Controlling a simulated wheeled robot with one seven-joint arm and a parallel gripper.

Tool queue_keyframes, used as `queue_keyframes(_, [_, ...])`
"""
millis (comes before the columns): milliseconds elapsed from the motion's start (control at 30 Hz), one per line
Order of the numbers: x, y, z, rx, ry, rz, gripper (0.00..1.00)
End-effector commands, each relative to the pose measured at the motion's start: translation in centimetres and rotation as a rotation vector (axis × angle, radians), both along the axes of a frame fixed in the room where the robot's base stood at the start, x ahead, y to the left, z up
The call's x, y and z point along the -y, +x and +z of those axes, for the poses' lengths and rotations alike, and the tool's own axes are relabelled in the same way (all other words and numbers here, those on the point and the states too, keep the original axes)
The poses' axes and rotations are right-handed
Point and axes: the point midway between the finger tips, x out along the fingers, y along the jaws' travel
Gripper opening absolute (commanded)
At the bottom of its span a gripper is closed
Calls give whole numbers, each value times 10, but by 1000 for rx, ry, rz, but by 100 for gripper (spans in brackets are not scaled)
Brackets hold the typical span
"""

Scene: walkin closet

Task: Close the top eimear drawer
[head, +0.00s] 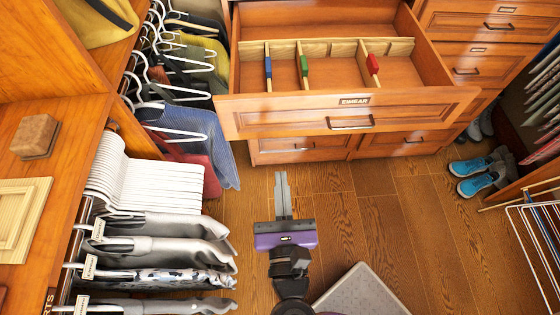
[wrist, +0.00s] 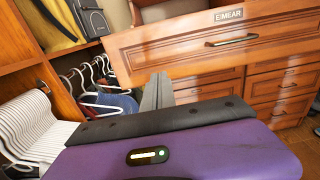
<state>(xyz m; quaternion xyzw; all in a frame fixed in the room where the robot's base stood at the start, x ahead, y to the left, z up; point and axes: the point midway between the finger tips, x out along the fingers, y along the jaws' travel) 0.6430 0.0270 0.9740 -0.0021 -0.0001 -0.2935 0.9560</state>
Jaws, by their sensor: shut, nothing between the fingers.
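The top Eimear drawer (head: 237,112) is pulled far out of the wooden dresser in the head view. Its front carries an EIMEAR label and a dark bar handle (head: 350,123). Inside are light wood dividers with blue, green and red items on them. The drawer front (wrist: 190,55) also shows in the wrist view, with its handle at the upper right. My gripper (head: 282,178) is shut and empty, below and in front of the drawer's left part in the head view. I see no contact between them.
Hanging clothes (head: 180,255) and white hangers (head: 140,185) line the left side. Blue shoes (head: 478,170) stand on the floor at right, near a white wire rack (head: 535,235). A grey box-like object (head: 360,292) is at the bottom. The wooden floor (head: 400,215) between is clear.

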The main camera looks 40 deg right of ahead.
Motion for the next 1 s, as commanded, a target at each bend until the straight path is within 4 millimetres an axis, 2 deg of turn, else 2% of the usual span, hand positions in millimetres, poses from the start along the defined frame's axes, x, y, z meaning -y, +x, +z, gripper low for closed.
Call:
queue_keyframes(400, [45,66,2,2,2,-2,0])
queue_keyframes(600, [62,91,2,2,5,0,0])
queue_keyframes(800, [70,104,1,1,3,1,0])
queue_keyframes(1000, [72,106,0,1,4,2,0])
